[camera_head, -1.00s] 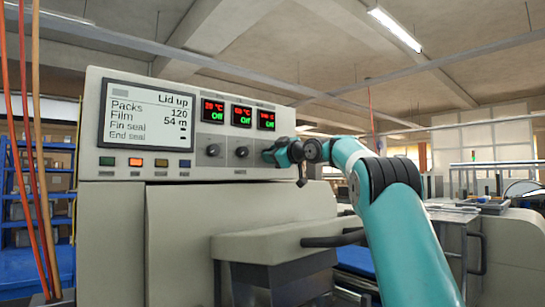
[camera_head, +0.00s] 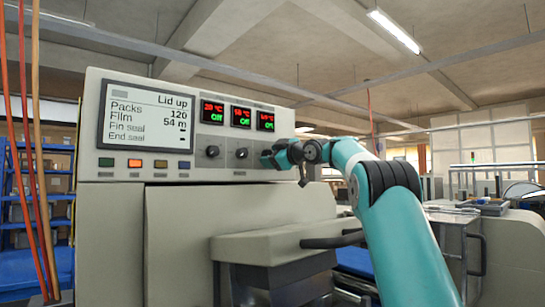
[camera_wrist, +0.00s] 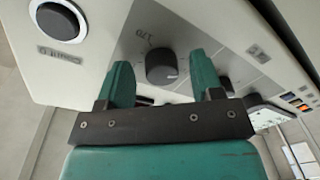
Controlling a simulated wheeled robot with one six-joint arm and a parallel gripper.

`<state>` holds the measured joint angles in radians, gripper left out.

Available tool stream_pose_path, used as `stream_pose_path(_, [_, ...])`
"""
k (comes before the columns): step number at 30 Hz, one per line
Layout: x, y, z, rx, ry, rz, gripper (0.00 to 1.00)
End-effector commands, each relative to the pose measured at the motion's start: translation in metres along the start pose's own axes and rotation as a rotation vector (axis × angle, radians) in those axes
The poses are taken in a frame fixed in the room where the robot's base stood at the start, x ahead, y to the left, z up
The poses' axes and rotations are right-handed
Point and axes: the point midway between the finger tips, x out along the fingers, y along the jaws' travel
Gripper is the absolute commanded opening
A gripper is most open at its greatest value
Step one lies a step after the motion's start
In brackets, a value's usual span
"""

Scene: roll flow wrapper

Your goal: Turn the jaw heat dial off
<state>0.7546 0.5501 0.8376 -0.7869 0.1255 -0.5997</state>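A grey machine panel (camera_head: 150,172) carries a row of dark dials under three small red and green displays. Two dials show in the head view, a left one (camera_head: 213,152) and a middle one (camera_head: 241,153). The panel area to their right is covered by my gripper (camera_head: 268,158). In the wrist view, a round dark dial (camera_wrist: 161,67) with a pale pointer mark lies between the fingertips of my gripper (camera_wrist: 160,62). The fingers are apart, with a gap on each side of the dial. Which dial is the jaw heat one cannot be read.
The displays (camera_head: 241,116) sit above the dials; their small text is hard to read. A large screen (camera_head: 146,117) reads "Lid up". A row of coloured buttons (camera_head: 148,163) lies below it. A large round button (camera_wrist: 58,20) shows in the wrist view. A handle (camera_head: 333,240) juts out below.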

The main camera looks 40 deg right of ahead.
Motion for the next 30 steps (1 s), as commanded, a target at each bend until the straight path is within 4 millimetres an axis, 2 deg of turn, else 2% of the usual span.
stream_pose_path(5, [-0.002, 0.0, 0.0, -0.001, 0.001, 0.0, 0.6])
stream_pose_path(8, [-0.01, 0.0, 0.001, -0.001, 0.001, 0.002, 0.6])
stream_pose_path(11, [-0.028, -0.001, 0.002, -0.001, 0.0, 0.004, 0.6])
stream_pose_path(24, [-0.137, 0.0, 0.003, -0.002, -0.002, 0.005, 0.6])
stream_pose_path(30, [-0.166, 0.001, 0.002, 0.0, -0.002, 0.002, 0.6])
